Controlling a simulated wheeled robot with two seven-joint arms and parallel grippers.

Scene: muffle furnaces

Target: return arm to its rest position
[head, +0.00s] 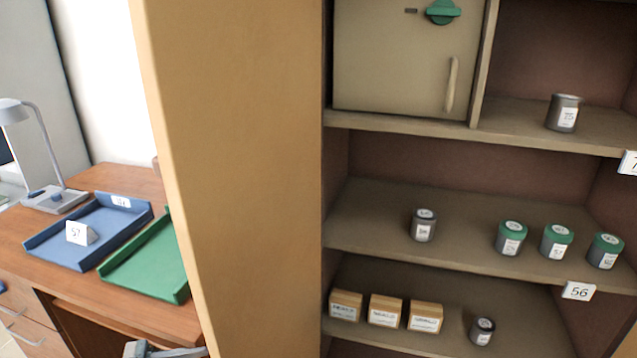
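A small grey piece of what looks like my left gripper (160,349) shows at the bottom edge, in front of the wooden desk and left of the cabinet's side panel. Most of it is cut off by the frame, so I cannot tell whether it is open or shut, or whether it holds anything. My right gripper and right arm are not in view.
A shelf cabinet (235,180) fills the middle and right, with a closed furnace (395,60), grey and green-lidded jars (512,238) and small boxes (385,311). The desk (60,285) at left holds a blue tray (62,252), a green tray (150,262) and a lamp (50,199).

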